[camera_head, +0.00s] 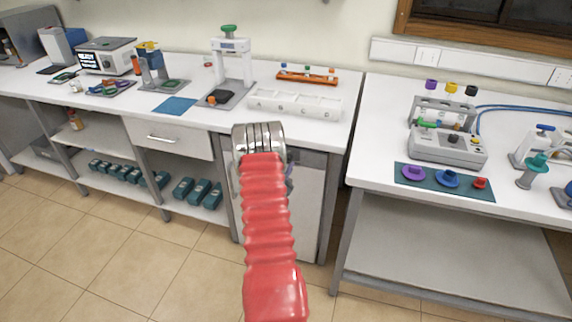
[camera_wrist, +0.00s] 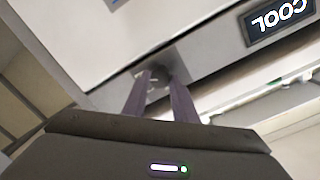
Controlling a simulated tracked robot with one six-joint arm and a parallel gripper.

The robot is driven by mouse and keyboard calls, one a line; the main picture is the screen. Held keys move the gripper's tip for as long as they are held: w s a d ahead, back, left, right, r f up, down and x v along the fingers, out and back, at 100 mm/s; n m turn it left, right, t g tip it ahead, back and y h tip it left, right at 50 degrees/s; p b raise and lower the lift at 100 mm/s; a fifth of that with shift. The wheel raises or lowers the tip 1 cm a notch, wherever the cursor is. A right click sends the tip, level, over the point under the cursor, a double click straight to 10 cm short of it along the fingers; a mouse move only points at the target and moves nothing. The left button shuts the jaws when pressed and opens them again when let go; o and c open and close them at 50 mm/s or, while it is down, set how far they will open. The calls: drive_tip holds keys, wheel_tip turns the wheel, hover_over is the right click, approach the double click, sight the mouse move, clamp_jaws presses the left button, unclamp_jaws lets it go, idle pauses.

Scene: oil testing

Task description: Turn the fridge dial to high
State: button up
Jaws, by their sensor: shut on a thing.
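The fridge (camera_head: 312,205) stands under the counter in the head view, partly hidden behind my red arm. In the wrist view, its grey control strip (camera_wrist: 215,52) runs diagonally, with a small round metallic dial (camera_wrist: 157,72) on it. A dark display (camera_wrist: 279,20) on the strip reads "COOL", turned nearly upside down in this view. My gripper (camera_wrist: 160,80) has its two purplish fingers shut on the dial from either side. The fingers cover part of the dial, and I cannot make out a pointer mark. The dial and my fingertips are hidden in the head view.
The white counter (camera_head: 200,100) above the fridge holds a white rack (camera_head: 294,104), a press stand (camera_head: 231,65) and an orange rack (camera_head: 306,76). A second table (camera_head: 380,140) with a grey device (camera_head: 447,148) stands to the right. The tiled floor (camera_head: 130,260) in front is clear.

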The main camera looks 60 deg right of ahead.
drive_tip(key=shift+m, duration=0.3)
drive_tip(key=o, duration=1)
drive_tip(key=shift+o, duration=0.2)
drive_tip(key=s+a, duration=0.2)
drive_tip(key=a, duration=1.1)
drive_tip(key=shift+a+r, duration=0.15)
drive_tip(key=shift+a, duration=0.15)
